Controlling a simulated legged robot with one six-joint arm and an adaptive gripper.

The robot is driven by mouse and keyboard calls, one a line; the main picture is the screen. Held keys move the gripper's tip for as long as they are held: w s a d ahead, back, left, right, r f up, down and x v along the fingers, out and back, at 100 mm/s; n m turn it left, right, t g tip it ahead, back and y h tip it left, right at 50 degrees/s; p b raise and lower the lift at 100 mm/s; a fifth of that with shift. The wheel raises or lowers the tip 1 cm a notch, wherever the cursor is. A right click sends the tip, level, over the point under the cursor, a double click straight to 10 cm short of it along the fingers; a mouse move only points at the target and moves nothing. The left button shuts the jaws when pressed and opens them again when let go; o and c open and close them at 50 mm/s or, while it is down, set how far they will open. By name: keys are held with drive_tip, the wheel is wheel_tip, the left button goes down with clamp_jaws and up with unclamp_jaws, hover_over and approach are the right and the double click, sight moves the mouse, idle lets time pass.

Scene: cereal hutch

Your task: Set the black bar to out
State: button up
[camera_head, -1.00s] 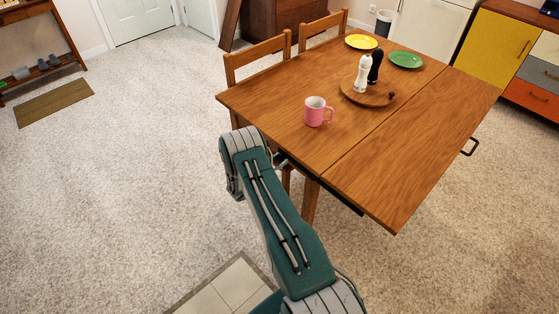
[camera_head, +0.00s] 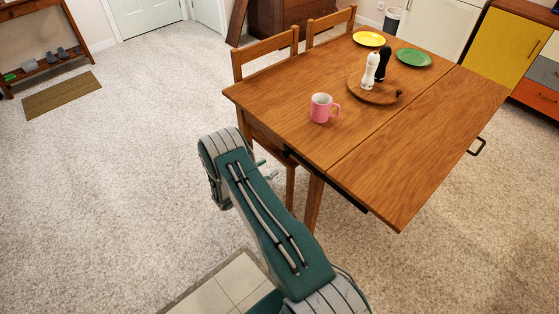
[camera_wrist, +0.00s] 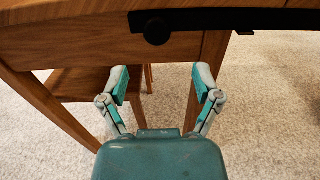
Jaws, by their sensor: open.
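The black bar (camera_wrist: 225,20) runs along the underside edge of the wooden table in the wrist view, with a round black knob (camera_wrist: 157,32) on it. In the head view the bar (camera_head: 347,188) shows as a dark strip under the table's near edge. My gripper (camera_wrist: 162,75) is open and empty, its two fingers apart and pointing toward the table edge, below the knob in the picture. It appears apart from the bar. In the head view my gripper is mostly hidden behind my arm; a small part shows left of the table edge.
The table (camera_head: 290,113) carries a pink mug (camera_head: 321,108), a round board (camera_head: 382,96) with white and black mills, and yellow and green plates. Chairs stand along its left side.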

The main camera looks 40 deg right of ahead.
drive_tip(key=shift+s+a, duration=0.2)
drive_tip(key=shift+a, duration=1.75)
